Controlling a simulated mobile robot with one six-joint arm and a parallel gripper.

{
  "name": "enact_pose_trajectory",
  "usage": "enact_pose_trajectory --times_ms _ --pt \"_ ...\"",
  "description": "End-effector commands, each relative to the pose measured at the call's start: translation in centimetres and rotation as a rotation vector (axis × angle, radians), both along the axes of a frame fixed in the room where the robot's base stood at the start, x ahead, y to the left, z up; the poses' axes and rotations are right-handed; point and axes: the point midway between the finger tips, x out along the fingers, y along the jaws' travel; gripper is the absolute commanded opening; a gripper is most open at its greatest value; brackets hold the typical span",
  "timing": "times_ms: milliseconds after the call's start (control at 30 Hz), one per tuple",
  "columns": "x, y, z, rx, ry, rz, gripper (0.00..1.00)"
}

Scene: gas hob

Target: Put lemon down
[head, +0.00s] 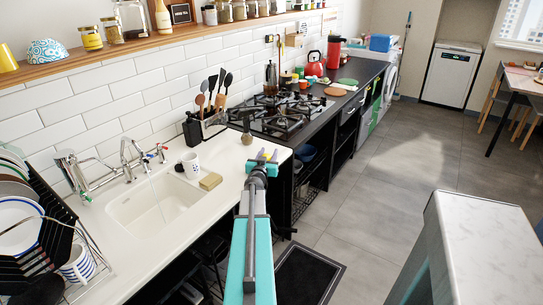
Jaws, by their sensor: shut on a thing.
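My gripper (262,160) is at the end of my turquoise arm, over the front edge of the white counter (232,158), near the hob's left end. It is shut on a small yellow lemon (267,155), which shows only as a small patch between the turquoise fingers. The gas hob (285,113) with black grates lies just beyond my gripper. I cannot tell how high the lemon is above the counter.
A white sink (155,212) lies to the left, with a mug (191,165) and a sponge (210,181) by its edge. A utensil holder (213,124) stands at the wall. A small round brownish object (247,138) is beside the gripper. Grey floor (370,200) is free at right.

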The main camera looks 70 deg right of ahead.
Motion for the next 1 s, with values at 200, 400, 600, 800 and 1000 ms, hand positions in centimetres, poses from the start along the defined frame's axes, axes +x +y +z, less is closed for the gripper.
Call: enact_pose_trajectory --times_ms 200,400,600,800,1000 --pt "0.0 0.0 2.0 -0.002 -0.001 0.0 0.1" --pt "0.0 0.1 5.1 -0.002 0.0 0.0 0.1" --pt "0.0 0.0 8.2 -0.002 -0.001 0.0 0.1" --pt "0.0 0.0 9.7 -0.001 0.0 0.0 0.1" --pt "0.0 0.0 9.9 -0.001 0.001 0.0 0.1"
